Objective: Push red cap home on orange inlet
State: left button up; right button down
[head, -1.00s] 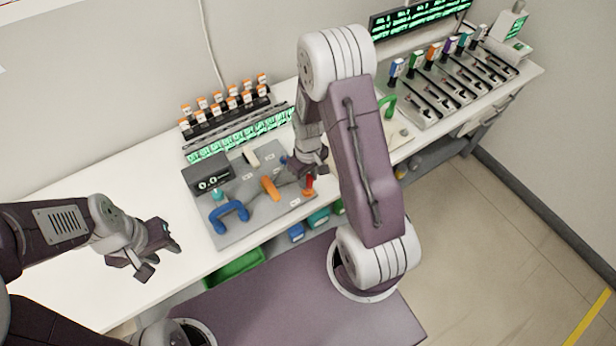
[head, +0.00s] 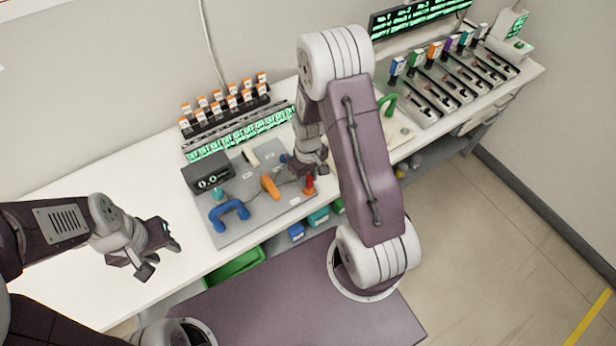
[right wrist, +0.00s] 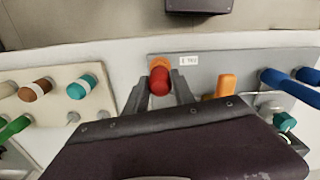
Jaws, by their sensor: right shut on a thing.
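The red cap (right wrist: 159,84) sits between the two fingers of my right gripper (right wrist: 160,92) in the right wrist view. My right gripper is shut on it. An orange rim, the orange inlet (right wrist: 157,61), shows just beyond the cap; I cannot tell whether the cap is fully seated. In the head view the red cap (head: 309,187) is at the right end of the grey panel, below my right gripper (head: 308,172). My left gripper (head: 158,254) is over the white bench at the left, apart from the panel, its fingers spread and empty.
The grey panel (head: 236,195) also carries an orange handle (head: 270,187), a blue handle (head: 229,215) and a dark display box (head: 208,177). Racks of orange-capped vials (head: 222,103) stand behind. A green handle (head: 388,104) is to the right. The left bench is clear.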

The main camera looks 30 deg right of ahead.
aim_at(308, 177)
jog(key=shift+f+b, duration=0.9)
jog(key=shift+f, duration=0.45)
jog(key=c, duration=1)
grip_release()
notch_tip(308, 177, up, 9)
jog(key=shift+r, duration=0.1)
